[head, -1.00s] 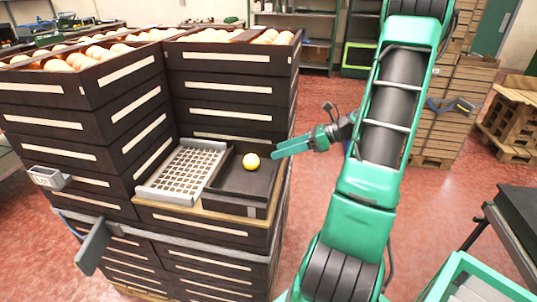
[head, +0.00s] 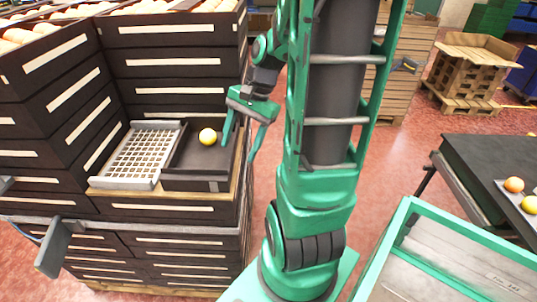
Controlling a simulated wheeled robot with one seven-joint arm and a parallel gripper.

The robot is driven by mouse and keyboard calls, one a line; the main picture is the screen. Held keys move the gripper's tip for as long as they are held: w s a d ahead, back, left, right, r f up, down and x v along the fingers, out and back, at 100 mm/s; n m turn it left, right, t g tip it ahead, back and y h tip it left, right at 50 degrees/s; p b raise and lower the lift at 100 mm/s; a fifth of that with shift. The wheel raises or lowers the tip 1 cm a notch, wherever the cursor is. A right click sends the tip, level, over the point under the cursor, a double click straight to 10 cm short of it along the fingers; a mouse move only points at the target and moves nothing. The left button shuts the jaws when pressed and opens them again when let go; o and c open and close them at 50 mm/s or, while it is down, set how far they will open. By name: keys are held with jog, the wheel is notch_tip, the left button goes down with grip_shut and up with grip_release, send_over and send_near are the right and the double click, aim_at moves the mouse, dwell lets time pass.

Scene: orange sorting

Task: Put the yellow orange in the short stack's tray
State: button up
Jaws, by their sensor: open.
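A yellow orange (head: 208,136) rests in the dark tray (head: 190,184) on top of the short stack (head: 175,210). My gripper (head: 240,148) is open and empty, with its fingers pointing down at the tray's right edge. The nearer finger is just right of the orange, with a small gap seeming to show between them.
A light perforated grate (head: 137,155) lies left of the tray. Tall dark crate stacks (head: 50,110) filled with oranges stand behind and left. A dark table (head: 490,155) and a green-framed bin (head: 450,250) stand right. Red floor (head: 395,150) is open between.

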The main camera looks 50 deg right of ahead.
jog(key=s+a+r+n+g+h, duration=0.1)
jog(key=s+r+n+g+h, duration=0.1)
jog(key=s+n, duration=0.7)
jog(key=shift+s+a+r+n+h, duration=0.35)
jog(key=shift+s+r+h, duration=0.5)
jog(key=shift+s, duration=0.95)
jog(key=shift+r, duration=0.15)
